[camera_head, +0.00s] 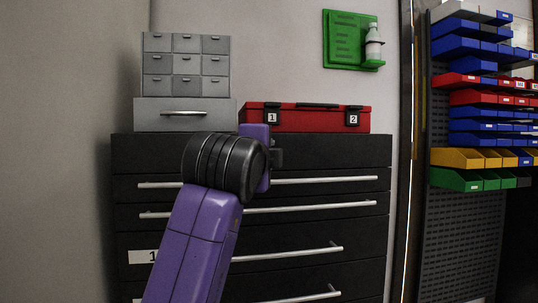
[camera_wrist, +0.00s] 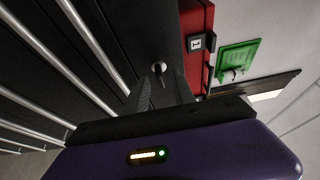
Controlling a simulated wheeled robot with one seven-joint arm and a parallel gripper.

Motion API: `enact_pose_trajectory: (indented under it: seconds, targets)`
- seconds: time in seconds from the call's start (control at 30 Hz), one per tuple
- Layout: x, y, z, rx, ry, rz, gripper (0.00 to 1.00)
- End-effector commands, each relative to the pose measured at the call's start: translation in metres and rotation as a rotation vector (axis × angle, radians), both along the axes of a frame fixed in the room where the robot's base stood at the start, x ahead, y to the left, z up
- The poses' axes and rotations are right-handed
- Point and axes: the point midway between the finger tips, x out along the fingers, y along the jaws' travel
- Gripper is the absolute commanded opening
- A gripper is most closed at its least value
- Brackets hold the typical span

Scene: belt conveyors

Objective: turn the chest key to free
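The chest (camera_head: 250,149) is a black drawer cabinet with silver bar handles. In the wrist view a small round silver piece, the key or its lock (camera_wrist: 158,68), sits on the dark front of the chest. My gripper (camera_wrist: 158,82) points at it, with its two dark fingers on either side of the line to it. In the head view my arm hides the key and the fingertips.
A red case (camera_head: 305,119) and a grey box of small drawers (camera_head: 186,70) stand on the chest. A green wall holder (camera_head: 345,40) carries a white bottle (camera_head: 373,42). A rack with coloured bins (camera_head: 470,157) stands at the right.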

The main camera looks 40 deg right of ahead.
Motion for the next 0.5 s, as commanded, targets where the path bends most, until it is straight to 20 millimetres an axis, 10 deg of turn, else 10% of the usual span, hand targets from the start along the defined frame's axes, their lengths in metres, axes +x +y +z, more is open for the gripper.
enact_pose_trajectory:
  seconds: [0.5]
  targets:
    - [-0.034,0.050,0.000,0.001,0.001,-0.001,0.31]
